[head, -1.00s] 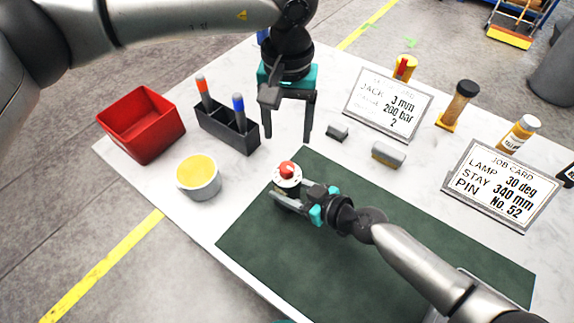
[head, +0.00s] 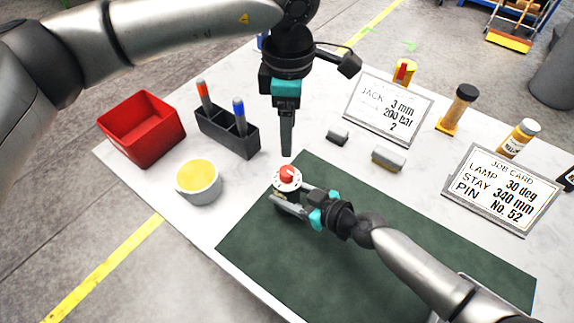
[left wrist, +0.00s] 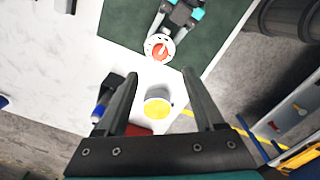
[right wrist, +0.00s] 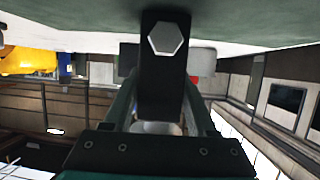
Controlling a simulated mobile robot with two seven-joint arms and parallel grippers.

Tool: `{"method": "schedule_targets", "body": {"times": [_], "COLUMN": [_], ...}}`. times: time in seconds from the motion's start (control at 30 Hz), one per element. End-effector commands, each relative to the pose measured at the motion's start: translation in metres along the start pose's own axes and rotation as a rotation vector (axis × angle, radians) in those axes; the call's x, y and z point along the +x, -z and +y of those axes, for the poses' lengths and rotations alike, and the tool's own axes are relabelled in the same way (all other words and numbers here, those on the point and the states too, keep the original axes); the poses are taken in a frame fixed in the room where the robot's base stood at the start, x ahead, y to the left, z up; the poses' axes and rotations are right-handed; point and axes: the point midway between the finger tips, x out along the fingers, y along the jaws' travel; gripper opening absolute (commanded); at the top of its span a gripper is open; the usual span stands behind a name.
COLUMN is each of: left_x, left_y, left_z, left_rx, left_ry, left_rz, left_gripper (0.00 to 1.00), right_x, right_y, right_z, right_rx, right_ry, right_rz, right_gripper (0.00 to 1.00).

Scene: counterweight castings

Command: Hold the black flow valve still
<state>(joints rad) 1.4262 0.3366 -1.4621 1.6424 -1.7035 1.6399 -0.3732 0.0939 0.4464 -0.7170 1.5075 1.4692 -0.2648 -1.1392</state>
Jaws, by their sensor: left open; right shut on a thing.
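In the right wrist view the black valve body (right wrist: 152,95) shows a silver hex fitting between the fingers. My left gripper (head: 287,153) hangs behind the valve, apart from it. Its fingers stand open and empty in the left wrist view (left wrist: 160,78), where the valve's dial (left wrist: 159,48) shows beyond them.
The green mat (head: 390,235) covers the table's front. A red bin (head: 142,128), a black marker holder (head: 228,133) and a grey pot with yellow contents (head: 199,187) stand at left.

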Motion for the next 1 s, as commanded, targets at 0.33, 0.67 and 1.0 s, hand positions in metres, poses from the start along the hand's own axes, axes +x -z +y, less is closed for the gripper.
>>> {"method": "schedule_targets", "body": {"times": [0.33, 0.67, 1.0], "left_x": [-0.003, -0.005, 0.024], "left_y": [0.001, 0.002, 0.003], "left_z": [0.0, 0.0, -0.001], "left_rx": [-0.567, -0.923, -0.974], "left_ry": [0.001, 0.001, 0.004], "left_rz": [0.0, 0.001, 0.004], "left_gripper": [0.7, 0.7, 0.7], "right_x": [0.0, 0.0, 0.0], "right_y": [-0.001, -0.001, -0.001], "right_z": [0.0, 0.0, 0.0], "right_rx": [0.0, 0.0, 0.0], "right_ry": [0.0, 0.0, 0.0], "right_rz": [-0.001, -0.001, -0.001], "right_gripper": [0.0, 0.0, 0.0]}}
